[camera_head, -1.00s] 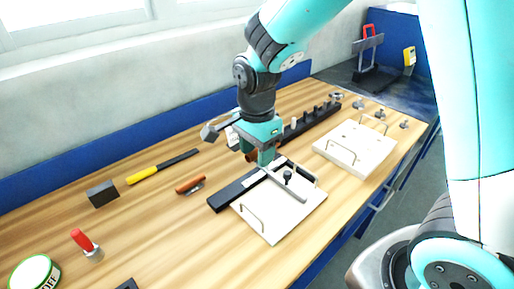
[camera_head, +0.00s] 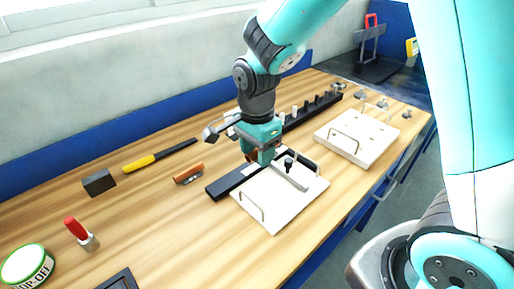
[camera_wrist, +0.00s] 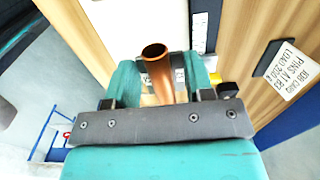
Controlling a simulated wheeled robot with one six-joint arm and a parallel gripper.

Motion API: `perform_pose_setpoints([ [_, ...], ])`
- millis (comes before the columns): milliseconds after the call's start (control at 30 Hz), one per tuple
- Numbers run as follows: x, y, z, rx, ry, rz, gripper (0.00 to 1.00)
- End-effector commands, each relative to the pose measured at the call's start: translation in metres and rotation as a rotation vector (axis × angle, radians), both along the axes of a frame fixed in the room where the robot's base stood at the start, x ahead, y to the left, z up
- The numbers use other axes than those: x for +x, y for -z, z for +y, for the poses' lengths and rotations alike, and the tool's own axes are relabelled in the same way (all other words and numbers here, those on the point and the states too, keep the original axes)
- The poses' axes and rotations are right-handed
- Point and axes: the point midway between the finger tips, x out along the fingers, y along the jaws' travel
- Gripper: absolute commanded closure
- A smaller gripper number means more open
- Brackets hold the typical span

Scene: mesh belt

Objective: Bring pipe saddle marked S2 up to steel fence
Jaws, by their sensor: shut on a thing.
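My gripper (camera_head: 262,155) is over the back edge of a white board (camera_head: 268,215). In the wrist view its fingers (camera_wrist: 160,80) are shut on a copper-coloured pipe-like piece (camera_wrist: 158,70), apparently the pipe saddle; its S2 mark is not readable. In the head view, only small brown bits of it show by the fingers. A grey steel bar (camera_head: 292,180), apparently the steel fence, lies on the board beside a black knob (camera_head: 288,163), just right of my gripper. I cannot tell whether the held piece touches the bar or the board.
A dark strip (camera_head: 222,188) runs along the board's back edge. A second white board (camera_head: 350,150) and a black rack (camera_head: 315,110) stand to the right. An orange-brown piece (camera_head: 188,174), a yellow-handled tool (camera_head: 140,163) and a dark block (camera_head: 98,182) lie left.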

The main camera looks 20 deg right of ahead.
Motion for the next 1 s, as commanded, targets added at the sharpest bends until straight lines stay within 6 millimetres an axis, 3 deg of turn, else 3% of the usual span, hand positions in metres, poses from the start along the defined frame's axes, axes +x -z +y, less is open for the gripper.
perform_pose_setpoints([
  [1000, 0.0, 0.045, 0.0, 0.0, 0.0, 0.0, 0.85],
])
